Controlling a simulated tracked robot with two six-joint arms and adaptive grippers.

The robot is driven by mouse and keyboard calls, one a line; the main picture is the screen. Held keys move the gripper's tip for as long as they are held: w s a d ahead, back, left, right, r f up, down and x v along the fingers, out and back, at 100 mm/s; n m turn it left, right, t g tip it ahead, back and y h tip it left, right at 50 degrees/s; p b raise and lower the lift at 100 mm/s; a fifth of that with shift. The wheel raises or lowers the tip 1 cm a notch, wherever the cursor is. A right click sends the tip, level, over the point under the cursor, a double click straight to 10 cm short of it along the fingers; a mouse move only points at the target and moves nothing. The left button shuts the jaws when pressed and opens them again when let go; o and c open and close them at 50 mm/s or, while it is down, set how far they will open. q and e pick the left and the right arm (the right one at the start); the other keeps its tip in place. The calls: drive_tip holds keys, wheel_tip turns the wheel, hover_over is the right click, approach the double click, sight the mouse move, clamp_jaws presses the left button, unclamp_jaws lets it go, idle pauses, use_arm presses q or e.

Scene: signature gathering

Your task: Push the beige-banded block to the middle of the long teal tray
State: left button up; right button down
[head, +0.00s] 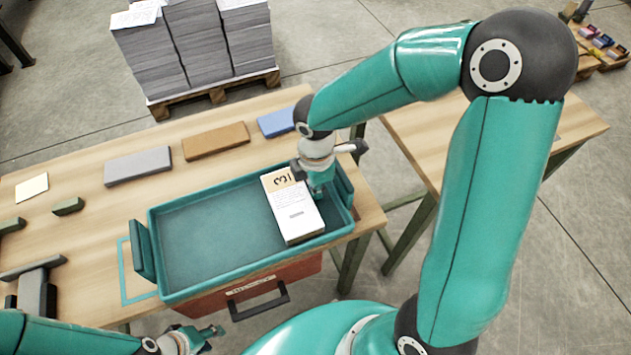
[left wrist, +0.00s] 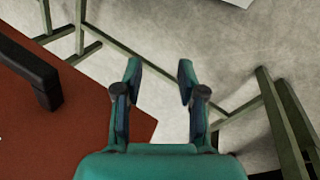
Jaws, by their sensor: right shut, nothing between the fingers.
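The beige-banded block (head: 295,215) is white with a beige band marked "3" at its far end. It lies in the right part of the long teal tray (head: 160,262), close to the right end wall. My right gripper (head: 318,193) is shut and empty. It points down inside the tray, just right of the block; whether it touches the block I cannot tell. My left gripper (head: 218,330) is low in front of the table, away from the tray. It is open and empty in the left wrist view (left wrist: 160,72).
The tray's middle and left are bare. Behind it on the table lie a grey block (head: 138,166), a brown block (head: 216,140) and a blue block (head: 277,122). A red drawer (head: 300,268) with a dark handle sits below the tray. Paper stacks (head: 205,50) stand behind.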

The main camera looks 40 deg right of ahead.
sight(272, 213)
idle(0.3)
drive_tip(key=a, duration=0.3)
drive_tip(key=w+a, duration=0.1)
drive_tip(key=a, duration=0.2)
drive_tip(key=w+a, duration=0.1)
drive_tip(key=a, duration=0.3)
drive_tip(key=shift+w, duration=0.1)
drive_tip(key=shift+r, duration=0.1)
wheel_tip(272, 213, up, 10)
drive_tip(key=p, duration=0.8)
drive_tip(key=shift+f, duration=0.2)
